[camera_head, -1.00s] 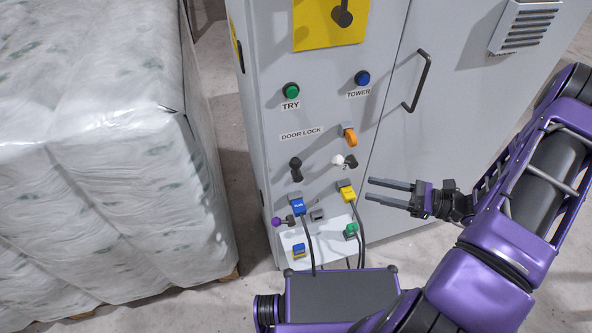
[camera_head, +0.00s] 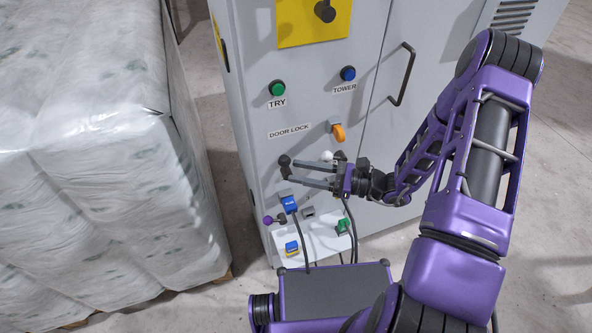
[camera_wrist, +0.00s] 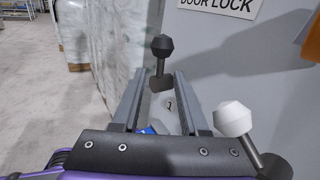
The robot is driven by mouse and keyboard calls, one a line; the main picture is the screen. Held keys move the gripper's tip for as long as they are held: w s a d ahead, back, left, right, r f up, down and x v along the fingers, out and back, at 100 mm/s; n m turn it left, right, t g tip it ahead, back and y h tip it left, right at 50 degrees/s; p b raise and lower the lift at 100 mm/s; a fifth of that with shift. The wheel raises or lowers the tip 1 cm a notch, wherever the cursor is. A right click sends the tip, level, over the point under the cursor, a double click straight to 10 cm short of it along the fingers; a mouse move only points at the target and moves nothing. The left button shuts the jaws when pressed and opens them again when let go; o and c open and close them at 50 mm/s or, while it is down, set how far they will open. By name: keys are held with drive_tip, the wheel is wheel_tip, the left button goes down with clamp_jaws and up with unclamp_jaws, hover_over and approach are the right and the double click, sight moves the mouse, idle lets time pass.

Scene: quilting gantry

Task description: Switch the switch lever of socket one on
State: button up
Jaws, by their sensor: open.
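On the grey cabinet, below the DOOR LOCK label, is a black-knobbed lever (camera_head: 284,161). To its right is a white-knobbed lever (camera_head: 327,156). A purple-knobbed lever (camera_head: 269,220) sits lower left. In the wrist view the black knob (camera_wrist: 162,46) stands upright between and beyond the fingertips (camera_wrist: 161,73), and I see no contact. The white knob (camera_wrist: 234,118) is right of the right finger.
A blue plug (camera_head: 289,203) with a cable hangs just below the fingers, and a green plug (camera_head: 343,226) is lower right. An orange handle (camera_head: 339,133) is above my gripper. A wrapped pallet stack (camera_head: 90,150) stands left, with floor between.

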drive_tip(key=shift+x, duration=0.85)
clamp_jaws()
